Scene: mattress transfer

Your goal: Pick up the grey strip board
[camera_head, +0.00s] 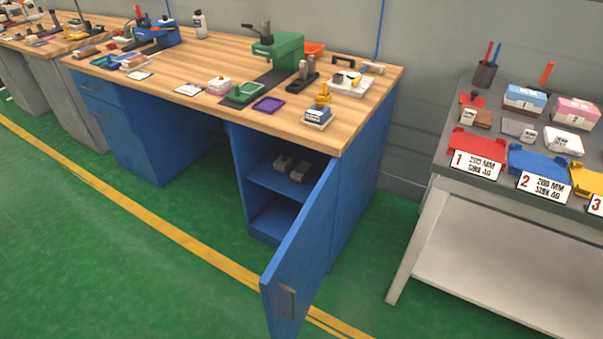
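I cannot tell for certain which thing is the grey strip board. A flat grey piece (513,128) lies on the right-hand table, between a red holder and a white block. A dark grey strip (272,80) lies across the wooden bench under the green vice. Two small grey blocks (298,171) sit on the upper shelf inside the open blue cabinet. Neither of my grippers shows in the head view.
The blue cabinet door (300,257) stands open over the green floor. The wooden bench (205,68) carries a green vice (278,49), a purple tray (268,105) and many small items. The grey table (438,158) holds red, blue and yellow trays. The floor at left is clear.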

